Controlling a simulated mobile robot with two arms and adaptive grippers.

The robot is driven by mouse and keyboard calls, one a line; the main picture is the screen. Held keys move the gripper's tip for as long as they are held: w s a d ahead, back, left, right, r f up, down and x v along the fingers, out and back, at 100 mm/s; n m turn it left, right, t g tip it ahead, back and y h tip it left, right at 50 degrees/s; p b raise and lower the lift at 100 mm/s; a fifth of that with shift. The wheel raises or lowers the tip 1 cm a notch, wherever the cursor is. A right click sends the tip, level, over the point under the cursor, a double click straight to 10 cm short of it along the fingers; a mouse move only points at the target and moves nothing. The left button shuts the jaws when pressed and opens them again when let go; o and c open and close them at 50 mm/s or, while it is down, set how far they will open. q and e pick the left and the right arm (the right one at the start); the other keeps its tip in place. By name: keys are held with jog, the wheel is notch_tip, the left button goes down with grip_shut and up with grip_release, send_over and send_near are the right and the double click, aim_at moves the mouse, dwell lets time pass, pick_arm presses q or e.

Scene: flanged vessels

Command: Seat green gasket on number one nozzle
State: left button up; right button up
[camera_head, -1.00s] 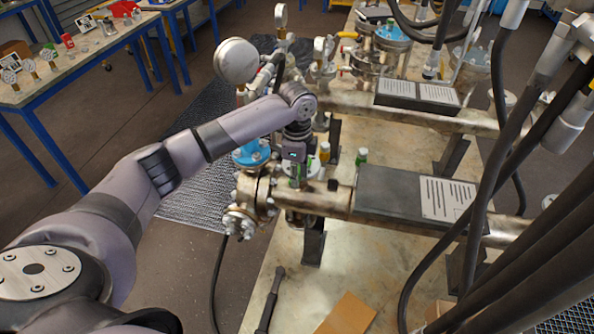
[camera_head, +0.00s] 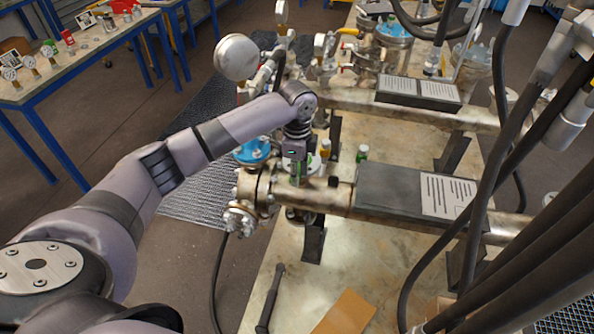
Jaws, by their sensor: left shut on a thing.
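My left gripper (camera_head: 299,178) points down over the front pipe, beside the blue-topped flange. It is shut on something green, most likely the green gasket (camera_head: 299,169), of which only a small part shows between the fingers. A pale round nozzle face (camera_head: 313,164) shows right behind and beside the fingers. I cannot read a number on it, and I cannot tell whether the gasket touches it. My right gripper is not in view.
The front pipe (camera_head: 325,196) carries a dark box with a label (camera_head: 447,197). A blue flange (camera_head: 252,150) is left of the gripper. Small bottles (camera_head: 362,153) stand behind. A wrench-like tool (camera_head: 270,300) and cardboard (camera_head: 346,312) lie in front. Black hoses hang at right.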

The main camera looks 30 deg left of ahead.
pick_arm(q)
jog(key=o, duration=1)
jog(key=o, duration=0.5)
jog(key=shift+r, duration=3.5)
